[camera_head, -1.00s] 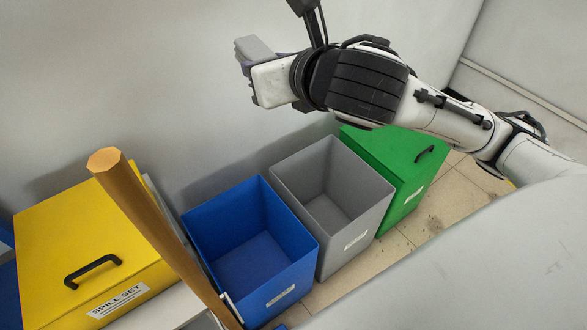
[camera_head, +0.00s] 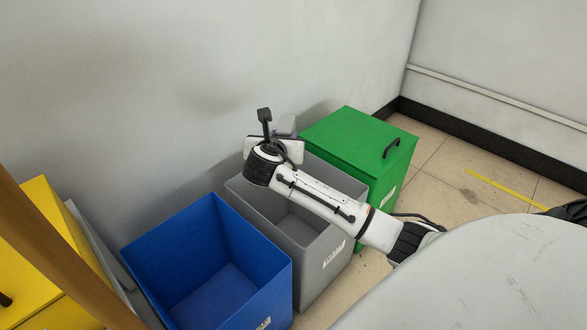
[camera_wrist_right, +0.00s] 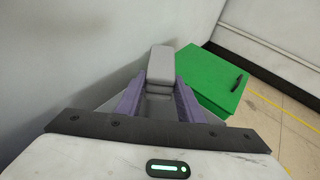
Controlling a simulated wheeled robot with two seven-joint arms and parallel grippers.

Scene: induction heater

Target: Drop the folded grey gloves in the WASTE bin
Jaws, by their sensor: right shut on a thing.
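The folded grey gloves (camera_wrist_right: 161,66) are a small pale grey block between the purple fingers of my right gripper (camera_wrist_right: 160,98), which is shut on them. In the head view the gloves (camera_head: 287,123) show just above the right gripper (camera_head: 283,133), near the far edge of the open grey bin (camera_head: 330,247). The grey bin looks empty where I see inside; my arm crosses over it and hides part of its opening. Its label is too small to read, so I cannot confirm the word WASTE. My left gripper is not in view.
An open blue bin (camera_head: 262,282) stands left of the grey one. A green bin (camera_head: 345,138) with a closed lid and black handle stands right. A brown post (camera_head: 55,255) and a yellow box (camera_head: 48,200) are at the left. The wall (camera_head: 150,80) is close behind.

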